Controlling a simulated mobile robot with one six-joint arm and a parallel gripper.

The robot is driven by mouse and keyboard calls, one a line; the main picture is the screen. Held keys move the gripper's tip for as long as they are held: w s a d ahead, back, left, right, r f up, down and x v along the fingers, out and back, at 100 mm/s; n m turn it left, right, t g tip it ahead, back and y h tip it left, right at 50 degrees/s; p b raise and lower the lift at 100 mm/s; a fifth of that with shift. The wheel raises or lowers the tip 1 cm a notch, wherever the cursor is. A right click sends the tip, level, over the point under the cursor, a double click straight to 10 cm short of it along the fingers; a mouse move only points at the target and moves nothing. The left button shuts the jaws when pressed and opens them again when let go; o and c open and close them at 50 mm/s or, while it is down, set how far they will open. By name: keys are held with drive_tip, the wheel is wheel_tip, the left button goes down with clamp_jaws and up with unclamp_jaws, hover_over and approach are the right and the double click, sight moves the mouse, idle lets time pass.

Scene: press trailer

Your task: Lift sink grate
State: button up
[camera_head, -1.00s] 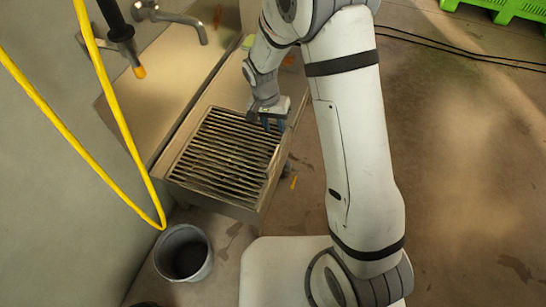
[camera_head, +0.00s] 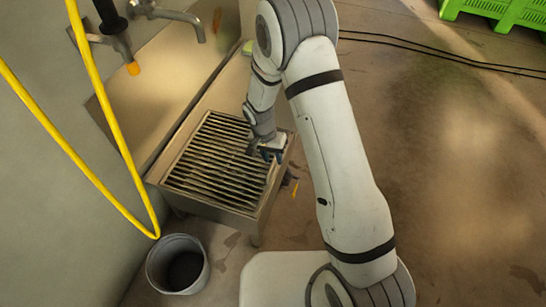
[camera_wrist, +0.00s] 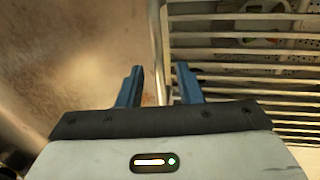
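The sink grate (camera_head: 207,165), a metal frame of parallel bars, lies flat on top of the low steel sink (camera_head: 215,208). My gripper (camera_head: 270,155) is at the right side of the grate in the head view. In the wrist view, my gripper (camera_wrist: 158,84) shows two blue fingers apart with nothing held between them. The grate (camera_wrist: 240,50) fills the right of the wrist view, and its edge rail runs up between the finger lines. I cannot tell whether the fingers touch it.
A faucet (camera_head: 170,12) and a yellow hose (camera_head: 95,90) hang at the wall on the left. A dark bucket (camera_head: 178,264) stands on the floor before the sink. A green crate (camera_head: 495,10) is at the far right. The floor on the right is open.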

drive_tip(key=shift+c, duration=0.3)
clamp_jaws()
idle(0.3)
